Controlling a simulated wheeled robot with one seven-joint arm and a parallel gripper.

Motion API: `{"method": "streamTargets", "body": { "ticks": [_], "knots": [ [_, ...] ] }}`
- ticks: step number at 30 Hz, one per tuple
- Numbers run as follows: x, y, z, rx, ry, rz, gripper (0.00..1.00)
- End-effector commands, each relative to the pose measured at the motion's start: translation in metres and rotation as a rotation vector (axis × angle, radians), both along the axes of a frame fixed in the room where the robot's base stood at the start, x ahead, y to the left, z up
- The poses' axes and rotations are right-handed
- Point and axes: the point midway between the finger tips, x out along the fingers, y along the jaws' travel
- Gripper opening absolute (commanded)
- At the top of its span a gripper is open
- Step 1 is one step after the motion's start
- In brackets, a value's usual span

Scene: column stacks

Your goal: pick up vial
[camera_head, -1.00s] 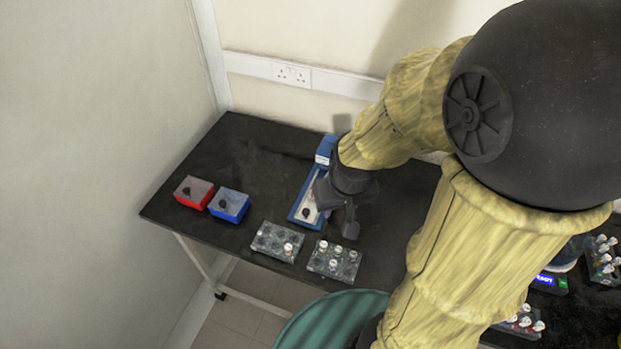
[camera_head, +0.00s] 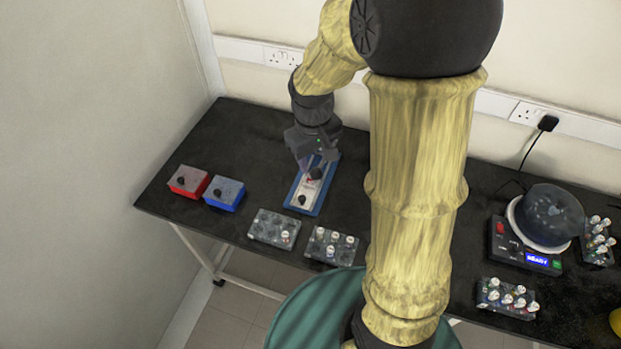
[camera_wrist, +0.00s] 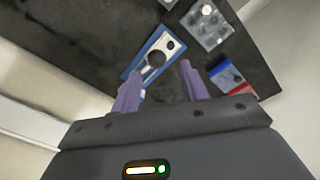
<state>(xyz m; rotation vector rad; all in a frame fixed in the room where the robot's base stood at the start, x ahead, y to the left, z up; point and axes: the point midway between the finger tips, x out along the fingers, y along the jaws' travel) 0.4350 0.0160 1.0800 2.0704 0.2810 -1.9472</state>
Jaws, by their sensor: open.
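Vials with white caps stand in two grey racks at the table's front, the left rack (camera_head: 263,228) and the right rack (camera_head: 318,247). One vial (camera_head: 285,236) shows in the left rack and several are in the right one. A rack with a vial (camera_wrist: 206,10) also shows at the top of the wrist view. My gripper (camera_head: 318,172) is above the blue-and-white device at the back of the table, apart from the racks. In the wrist view my gripper (camera_wrist: 160,85) has its fingers spread, with nothing between them.
A blue-and-white device (camera_head: 303,199) lies below my gripper. A red box (camera_head: 188,181) and a blue box (camera_head: 225,192) sit at left. At right are a round-lidded machine (camera_head: 545,215) and two more vial racks, one near the front (camera_head: 506,297).

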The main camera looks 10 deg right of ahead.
Motion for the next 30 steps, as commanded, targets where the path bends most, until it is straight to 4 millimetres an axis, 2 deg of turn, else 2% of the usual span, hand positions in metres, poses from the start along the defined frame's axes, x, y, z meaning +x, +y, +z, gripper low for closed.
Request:
{"method": "streamTargets", "body": {
  "ticks": [1,6,15,21,30],
  "knots": [
    [0.018,0.005,-0.003,-0.017,0.031,0.058,0.45],
    [0.067,0.015,-0.011,-0.081,0.141,0.249,0.45],
    [0.138,0.033,-0.036,-0.183,0.328,0.528,0.45],
    [0.157,0.037,-0.045,-0.214,0.395,0.608,0.45],
    [0.158,0.037,-0.045,-0.217,0.4,0.614,0.45]
  ]
}}
